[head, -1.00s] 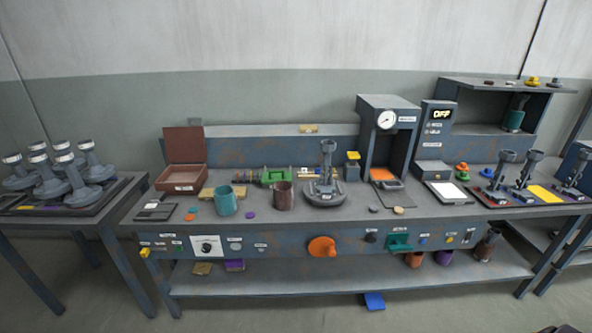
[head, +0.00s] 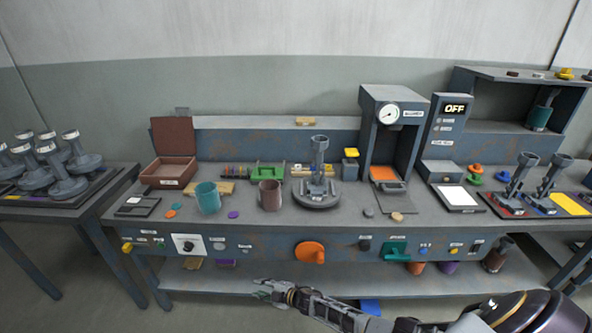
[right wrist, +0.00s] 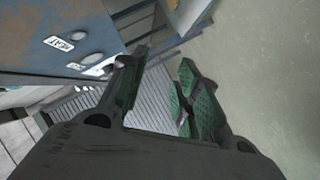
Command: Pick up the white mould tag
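I cannot pick out the white mould tag with certainty. A small pale piece (head: 538,76) lies on the upper right shelf, too small to identify. Small flat discs lie on the bench, including a grey one (head: 369,212) and a tan one (head: 397,217). My right gripper (head: 264,289) is low in front of the bench, below the bench top and well apart from these pieces. In the right wrist view its fingers (right wrist: 162,92) are apart with nothing between them. My left gripper is not in view.
The bench (head: 340,222) carries a teal mug (head: 207,198), a brown mug (head: 270,196), a grey round-based stand (head: 317,195) and a gauge press (head: 392,95). An orange knob (head: 309,252) sticks out of its front panel. A lower shelf (head: 225,279) runs beneath.

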